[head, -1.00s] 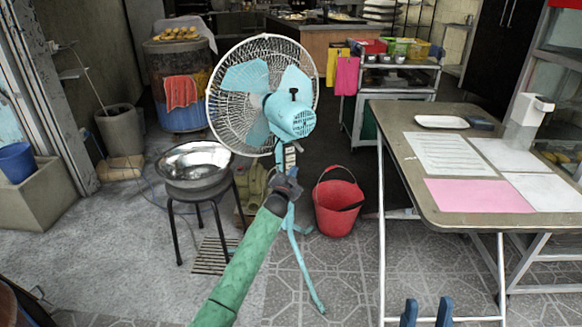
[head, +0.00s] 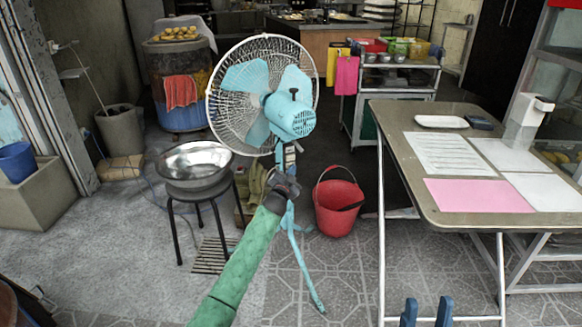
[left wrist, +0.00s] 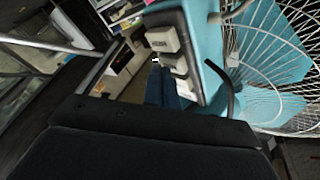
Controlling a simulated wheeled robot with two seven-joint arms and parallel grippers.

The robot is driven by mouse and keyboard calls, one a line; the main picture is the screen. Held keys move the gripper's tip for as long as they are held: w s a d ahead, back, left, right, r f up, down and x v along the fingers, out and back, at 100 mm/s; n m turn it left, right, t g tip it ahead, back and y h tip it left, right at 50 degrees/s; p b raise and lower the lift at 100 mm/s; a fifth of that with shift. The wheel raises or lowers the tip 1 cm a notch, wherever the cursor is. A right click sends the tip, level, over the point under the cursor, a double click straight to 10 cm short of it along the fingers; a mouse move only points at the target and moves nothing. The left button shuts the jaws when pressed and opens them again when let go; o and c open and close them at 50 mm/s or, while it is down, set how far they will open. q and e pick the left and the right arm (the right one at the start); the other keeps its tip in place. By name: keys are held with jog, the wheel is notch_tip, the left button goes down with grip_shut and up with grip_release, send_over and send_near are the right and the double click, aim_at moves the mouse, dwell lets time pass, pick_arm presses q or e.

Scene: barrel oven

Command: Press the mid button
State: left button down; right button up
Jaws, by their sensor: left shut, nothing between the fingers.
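A light-blue standing fan (head: 289,116) with a white wire cage stands in the middle of the head view. Its control panel on the stem faces me, with a column of pale buttons. In the left wrist view the mid button (left wrist: 175,63) sits between an upper button (left wrist: 162,38) and a lower button (left wrist: 183,88). My left gripper (head: 290,166) is shut and empty, just in front of the panel. Its dark-blue fingertips (left wrist: 158,72) appear close beside the mid button; I cannot tell whether they touch. My right gripper (head: 427,312) is open and empty at the bottom edge.
A folding table (head: 406,128) with papers stands at the right. A red bucket (head: 336,215) is on the floor right of the fan stand. A metal bowl (head: 194,160) sits on a black stool to the left.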

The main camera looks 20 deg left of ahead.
pick_arm(q)
jog(key=shift+w+a, duration=0.15)
dwell(0.6)
jog(key=shift+s+d+p, duration=0.4)
jog(key=shift+s+d, duration=0.2)
jog(key=shift+d, duration=0.05)
jog(key=s+d+p, duration=0.1)
jog(key=s+d, duration=0.2)
jog(key=shift+s+d+p, duration=0.25)
jog(key=shift+p, duration=0.1)
dwell(0.5)
